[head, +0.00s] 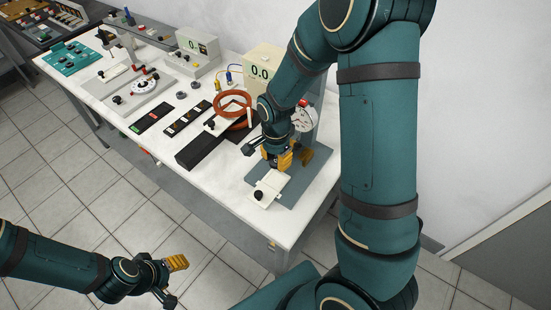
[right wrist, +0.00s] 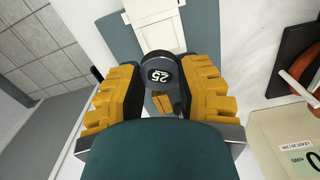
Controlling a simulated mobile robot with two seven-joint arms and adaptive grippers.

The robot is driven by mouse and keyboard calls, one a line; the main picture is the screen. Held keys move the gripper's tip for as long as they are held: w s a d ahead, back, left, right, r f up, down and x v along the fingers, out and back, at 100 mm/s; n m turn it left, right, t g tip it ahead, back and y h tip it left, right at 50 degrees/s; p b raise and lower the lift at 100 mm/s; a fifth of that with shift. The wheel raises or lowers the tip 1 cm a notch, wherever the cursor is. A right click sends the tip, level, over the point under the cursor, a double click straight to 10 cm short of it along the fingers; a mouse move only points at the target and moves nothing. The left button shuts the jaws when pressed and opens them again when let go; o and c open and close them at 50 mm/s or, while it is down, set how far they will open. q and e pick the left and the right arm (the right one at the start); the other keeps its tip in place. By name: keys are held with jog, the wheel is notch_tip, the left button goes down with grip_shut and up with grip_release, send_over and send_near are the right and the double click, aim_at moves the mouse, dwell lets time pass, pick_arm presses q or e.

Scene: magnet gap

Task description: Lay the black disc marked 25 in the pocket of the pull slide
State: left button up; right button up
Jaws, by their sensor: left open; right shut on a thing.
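The black disc marked 25 (right wrist: 160,73) is between the yellow-padded fingers of my right gripper (head: 279,157), which is shut on it. Its white number faces the camera in the right wrist view; in the head view I cannot make it out. The white pull slide (head: 269,186) with its black knob lies on a grey base plate near the table's front right corner. The slide (right wrist: 158,35) also shows just beyond the disc in the right wrist view. The disc hides part of what lies behind it. My left gripper (head: 174,280) is open and empty, over the floor away from the table.
A dial gauge (head: 303,120) stands on the rig behind my right gripper. A long black block (head: 205,149) and an orange ring coil (head: 233,103) are left of it. A display box (head: 262,72) stands behind. The white table (head: 215,190) is clear along its front edge.

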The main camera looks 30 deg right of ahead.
aim_at(276, 179)
jog(key=shift+f+b, duration=0.45)
jog(key=shift+f, duration=0.45)
jog(key=shift+s+a+f+b, duration=0.1)
jog(key=shift+f+b, duration=0.1)
jog(key=shift+b, duration=0.15)
jog(key=shift+f, duration=0.1)
pick_arm(q)
notch_tip(276, 179, down, 2)
jog(key=shift+s+d+f, duration=0.1)
jog(key=shift+s+f, duration=0.05)
jog(key=shift+f, duration=0.1)
pick_arm(e)
jog(key=shift+r, duration=0.2)
jog(key=shift+f+b, duration=1.1)
jog(key=shift+f, duration=0.45)
pick_arm(q)
jog(key=shift+s+f+b, duration=0.2)
jog(key=shift+f+b, duration=0.3)
jog(key=shift+f, duration=0.55)
jog(key=shift+s+f+b, duration=0.15)
jog(key=shift+f+b, duration=0.3)
jog(key=shift+f, duration=0.6)
pick_arm(e)
jog(key=shift+f, duration=1.3)
pick_arm(q)
jog(key=shift+f, duration=0.1)
pick_arm(e)
jog(key=shift+f, duration=0.2)
